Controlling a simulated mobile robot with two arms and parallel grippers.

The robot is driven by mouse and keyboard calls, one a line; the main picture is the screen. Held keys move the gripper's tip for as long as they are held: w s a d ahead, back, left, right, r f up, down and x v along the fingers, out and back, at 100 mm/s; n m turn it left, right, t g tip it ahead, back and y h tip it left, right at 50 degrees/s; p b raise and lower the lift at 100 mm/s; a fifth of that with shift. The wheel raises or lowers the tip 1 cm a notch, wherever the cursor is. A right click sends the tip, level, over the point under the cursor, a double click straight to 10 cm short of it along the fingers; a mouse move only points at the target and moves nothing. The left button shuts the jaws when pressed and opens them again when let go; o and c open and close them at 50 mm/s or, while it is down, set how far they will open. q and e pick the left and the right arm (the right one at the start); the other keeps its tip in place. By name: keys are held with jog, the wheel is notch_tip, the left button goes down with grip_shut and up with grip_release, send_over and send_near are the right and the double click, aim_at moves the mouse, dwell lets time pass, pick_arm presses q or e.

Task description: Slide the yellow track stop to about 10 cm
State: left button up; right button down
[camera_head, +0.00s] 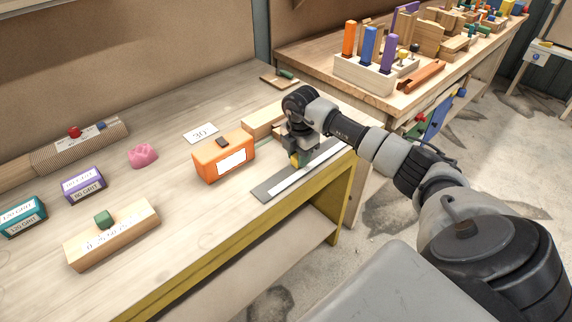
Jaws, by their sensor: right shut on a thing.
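The yellow track stop (294,160) sits on a flat grey-and-white track (277,188) along the front right edge of the workbench. My right gripper (297,156) reaches down over the track from the right and is shut on the yellow stop. The gripper and wrist hide much of the stop and the track around it. Any scale marks on the track are too small to read. My left gripper is not in view.
An orange box (224,161) stands left of the track. A wooden block (264,122) lies behind. Sanding blocks (84,186) and a long wooden block (112,236) are farther left. A second bench (300,48) stands behind.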

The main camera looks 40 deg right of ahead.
jog(key=shift+d, duration=0.1)
jog(key=c, duration=0.8)
grip_release()
notch_tip(320, 180, up, 11)
jog(key=shift+f+b, duration=0.1)
jog(key=shift+b, duration=0.35)
